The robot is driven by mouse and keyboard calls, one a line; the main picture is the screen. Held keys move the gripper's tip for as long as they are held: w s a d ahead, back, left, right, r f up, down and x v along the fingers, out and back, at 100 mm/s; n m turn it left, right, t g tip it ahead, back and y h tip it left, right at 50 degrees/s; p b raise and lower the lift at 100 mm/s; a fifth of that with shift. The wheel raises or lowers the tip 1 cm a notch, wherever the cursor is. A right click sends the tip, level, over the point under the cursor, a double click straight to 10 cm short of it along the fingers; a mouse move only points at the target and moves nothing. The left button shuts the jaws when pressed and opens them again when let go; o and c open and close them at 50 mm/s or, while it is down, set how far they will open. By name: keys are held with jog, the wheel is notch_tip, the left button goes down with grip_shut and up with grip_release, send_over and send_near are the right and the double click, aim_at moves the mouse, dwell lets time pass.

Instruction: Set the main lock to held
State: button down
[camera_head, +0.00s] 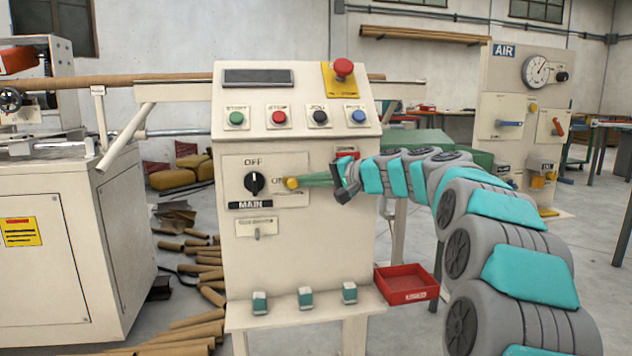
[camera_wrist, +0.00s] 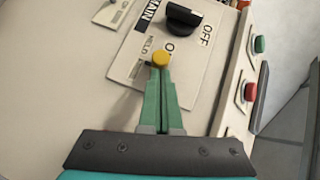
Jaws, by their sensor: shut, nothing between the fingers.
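The main switch, a black rotary knob (camera_head: 255,184) above a MAIN label, sits on the cabinet's front plate; its handle looks upright, toward OFF. It also shows in the wrist view (camera_wrist: 184,16). A small yellow knob (camera_head: 291,183) is to its right by the ON mark. In the wrist view the yellow knob (camera_wrist: 161,59) is beside a HELD label (camera_wrist: 145,43). My gripper (camera_head: 306,181) is shut and empty, its green fingers pointing at the yellow knob. In the wrist view the fingertips (camera_wrist: 160,73) overlap the knob's edge; I cannot tell whether they touch.
Above are a button row with a green button (camera_head: 236,118) and a red emergency button (camera_head: 343,68). A small slotted plate (camera_head: 257,228) is below the switch. A red tray (camera_head: 405,284) is at lower right. Cardboard tubes (camera_head: 205,265) lie on the floor at left.

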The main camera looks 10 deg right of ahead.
jog(key=shift+a, duration=1.65)
jog(key=p, duration=0.2)
send_near(291, 181)
jog(key=d, duration=0.1)
jog(key=d+r, duration=0.1)
jog(key=d, duration=0.2)
jog(key=shift+s+d+r, duration=0.25)
jog(key=shift+s+d, duration=0.15)
